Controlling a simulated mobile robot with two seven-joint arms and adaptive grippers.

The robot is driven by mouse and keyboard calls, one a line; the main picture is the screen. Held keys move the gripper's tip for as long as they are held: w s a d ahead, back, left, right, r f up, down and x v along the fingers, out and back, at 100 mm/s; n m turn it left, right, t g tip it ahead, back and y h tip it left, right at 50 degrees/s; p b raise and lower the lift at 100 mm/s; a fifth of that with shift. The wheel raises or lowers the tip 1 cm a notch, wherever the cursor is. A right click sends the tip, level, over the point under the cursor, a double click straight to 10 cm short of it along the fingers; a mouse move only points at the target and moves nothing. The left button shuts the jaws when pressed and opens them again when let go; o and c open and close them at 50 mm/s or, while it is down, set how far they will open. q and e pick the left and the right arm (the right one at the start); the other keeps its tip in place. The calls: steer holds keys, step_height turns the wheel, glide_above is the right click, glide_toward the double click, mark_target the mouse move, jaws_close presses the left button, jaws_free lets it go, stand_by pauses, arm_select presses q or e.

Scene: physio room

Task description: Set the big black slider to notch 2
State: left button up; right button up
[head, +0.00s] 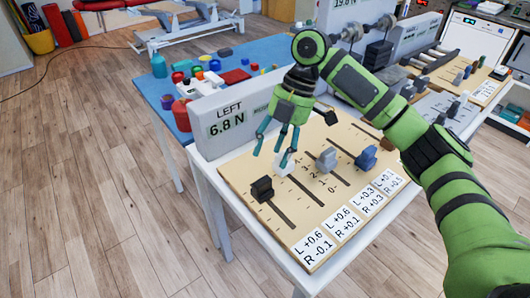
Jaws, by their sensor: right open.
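The big black slider (262,189) stands at the far end of the leftmost slot on the beige slider board (241,172). The rest of its slot runs bare toward the near edge. Notch numbers that look like 0 to 3 are printed farther right on the board, and I see none clearly beside the black slider. My right gripper (274,151) hangs open with its fingers pointing down over the far part of the board. Its fingertips are by the white slider (284,168), up and to the right of the black slider. Whether they touch the white one is unclear. My left gripper is out of view.
A grey slider (327,160) and a blue slider (367,158) stand farther right on the board. A display (228,122) reading "LEFT 6.8 N" stands behind it. A blue table (150,88) behind holds small coloured objects. Wooden floor is clear at left.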

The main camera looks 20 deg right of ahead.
mark_target(264, 177)
steer(key=shift+s+a+p+x, duration=0.1)
steer(key=shift+s+x, duration=0.1)
steer(key=shift+x, duration=0.9)
steer(key=shift+s+a+p+x, duration=0.1)
steer(key=shift+s+x, duration=0.1)
steer(key=shift+x, duration=0.95)
steer(key=shift+s+a+p+x, duration=0.1)
steer(key=shift+s+x, duration=0.1)
steer(key=shift+x, duration=0.9)
